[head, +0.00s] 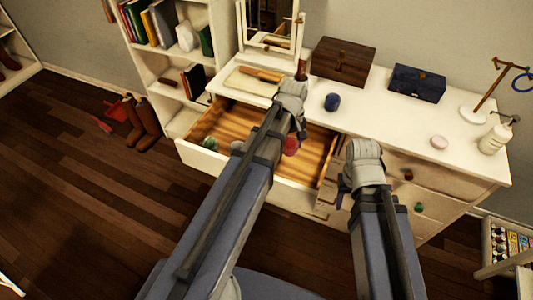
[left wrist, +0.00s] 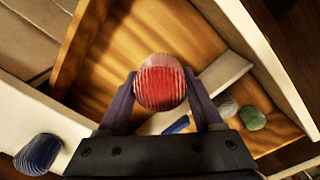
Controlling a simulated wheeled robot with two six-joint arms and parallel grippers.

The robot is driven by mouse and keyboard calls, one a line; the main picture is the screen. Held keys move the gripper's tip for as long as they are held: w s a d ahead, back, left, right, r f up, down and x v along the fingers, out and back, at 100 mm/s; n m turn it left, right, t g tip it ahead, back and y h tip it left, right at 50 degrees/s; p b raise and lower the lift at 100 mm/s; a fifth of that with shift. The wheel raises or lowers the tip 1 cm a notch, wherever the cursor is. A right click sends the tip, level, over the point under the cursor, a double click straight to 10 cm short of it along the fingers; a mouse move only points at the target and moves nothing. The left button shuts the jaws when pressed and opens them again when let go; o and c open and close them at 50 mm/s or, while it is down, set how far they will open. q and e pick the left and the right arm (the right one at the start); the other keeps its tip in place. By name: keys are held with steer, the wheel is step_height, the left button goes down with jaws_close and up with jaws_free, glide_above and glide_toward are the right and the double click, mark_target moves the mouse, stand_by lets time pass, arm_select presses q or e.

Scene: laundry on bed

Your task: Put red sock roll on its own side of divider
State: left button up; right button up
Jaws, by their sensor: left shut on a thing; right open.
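The red sock roll (left wrist: 160,84) is held between the fingers of my left gripper (left wrist: 163,100), which is shut on it. In the head view the roll (head: 291,145) shows beside my left gripper (head: 296,120), over the open drawer (head: 318,172). In the left wrist view a pale divider (left wrist: 222,76) crosses the wooden drawer floor, partly hidden by the roll and gripper. I cannot tell the roll's height above the floor. My right gripper (head: 343,186) is open and empty at the front of the dresser, right of the drawer.
A green roll (left wrist: 252,118) and a grey roll (left wrist: 226,107) lie beyond the divider. A blue roll (left wrist: 39,152) stands on the dresser top (head: 385,125). Wooden and blue boxes (head: 343,60) (head: 417,83) and a mirror stand behind. Much of the wooden drawer floor is bare.

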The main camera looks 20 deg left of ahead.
arm_select(q)
step_height(320, 180, down, 3)
steer(key=shift+r+b, duration=0.2)
steer(key=shift+b, duration=0.25)
arm_select(e)
step_height(320, 180, down, 2)
steer(key=shift+f, duration=0.25)
arm_select(q)
steer(key=b, duration=0.6)
glide_above(287, 172)
step_height(287, 172, down, 6)
steer(key=shift+f, duration=0.1)
arm_select(e)
step_height(287, 172, down, 6)
arm_select(q)
steer(key=shift+f, duration=0.1)
arm_select(e)
steer(key=shift+f, duration=0.2)
arm_select(q)
step_height(287, 172, down, 3)
steer(key=b, duration=0.4)
steer(key=shift+f, duration=0.2)
arm_select(e)
step_height(287, 172, down, 4)
steer(key=shift+r, duration=0.25)
arm_select(q)
steer(key=shift+f, duration=0.2)
steer(key=o, duration=1.5)
arm_select(e)
steer(key=shift+f, duration=0.15)
